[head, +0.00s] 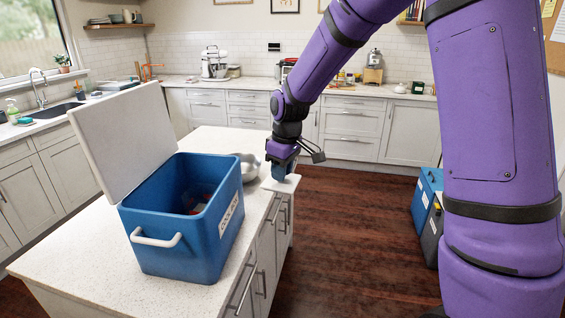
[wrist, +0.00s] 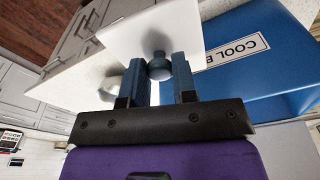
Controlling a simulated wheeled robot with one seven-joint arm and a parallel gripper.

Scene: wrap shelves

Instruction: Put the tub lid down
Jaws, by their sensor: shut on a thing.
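The tub lid is a flat white plate (wrist: 145,28) with a rounded blue-grey knob (wrist: 160,66), seen in the wrist view. My gripper (wrist: 159,72) is shut on the knob, one finger on each side. In the head view my gripper (head: 284,171) points down at the right edge of the island, with a white slab (head: 284,184) below it that looks like the lid. I cannot tell whether the lid touches the counter. No tub belonging to this lid is clearly in view.
A blue cool box (head: 185,240) with its white lid raised stands on the island (head: 90,265), left of my gripper. A metal bowl (head: 249,170) sits close beside my gripper. Blue and dark boxes (head: 426,200) stand on the floor at right. The island's front left is clear.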

